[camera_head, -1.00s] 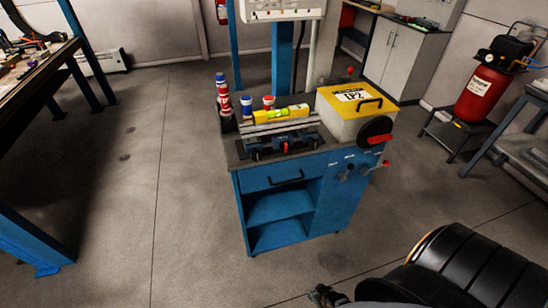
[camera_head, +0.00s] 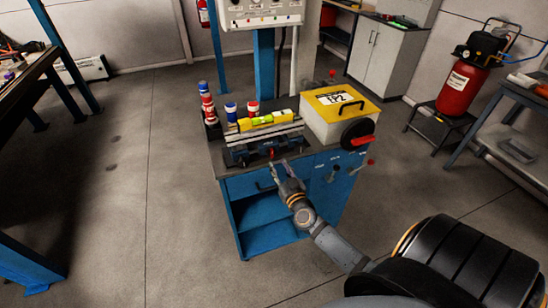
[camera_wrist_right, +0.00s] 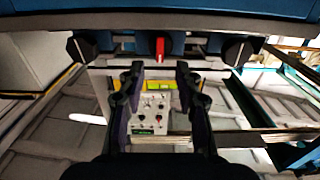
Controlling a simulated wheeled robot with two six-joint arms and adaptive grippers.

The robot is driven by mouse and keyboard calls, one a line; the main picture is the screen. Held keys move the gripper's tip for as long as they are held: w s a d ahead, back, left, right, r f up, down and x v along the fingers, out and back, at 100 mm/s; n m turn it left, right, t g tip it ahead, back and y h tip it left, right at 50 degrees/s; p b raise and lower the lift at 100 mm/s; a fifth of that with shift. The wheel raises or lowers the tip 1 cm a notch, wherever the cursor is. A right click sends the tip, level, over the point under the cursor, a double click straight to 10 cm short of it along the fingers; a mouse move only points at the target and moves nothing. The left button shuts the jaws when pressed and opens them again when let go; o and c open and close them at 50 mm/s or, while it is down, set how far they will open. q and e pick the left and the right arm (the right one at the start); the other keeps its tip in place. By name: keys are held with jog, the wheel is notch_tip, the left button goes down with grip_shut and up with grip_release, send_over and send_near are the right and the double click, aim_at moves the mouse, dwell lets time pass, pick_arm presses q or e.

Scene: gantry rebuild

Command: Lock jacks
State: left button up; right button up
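In the right wrist view the red lever (camera_wrist_right: 160,48) hangs below a blue body, between two black knobs. My right gripper (camera_head: 281,172) is just in front of the fixture. In the wrist view its fingers (camera_wrist_right: 157,78) are apart and empty, on either side of the line to the red lever, with no contact visible. My left gripper is not in view. No part is labelled as a jack.
A yellow spirit level (camera_head: 255,123) lies on the fixture. Red, white and blue cylinders (camera_head: 207,105) stand behind left. A yellow-lidded box (camera_head: 318,126) and black wheel (camera_head: 352,133) are at right. Levers (camera_head: 335,172) stick out of the cabinet front.

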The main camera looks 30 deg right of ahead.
aim_at(272, 154)
jog(key=x, duration=0.5)
jog(key=shift+w+f+b, duration=0.1)
jog(key=shift+w+b, duration=0.2)
jog(key=shift+c, duration=0.4)
grip_shut()
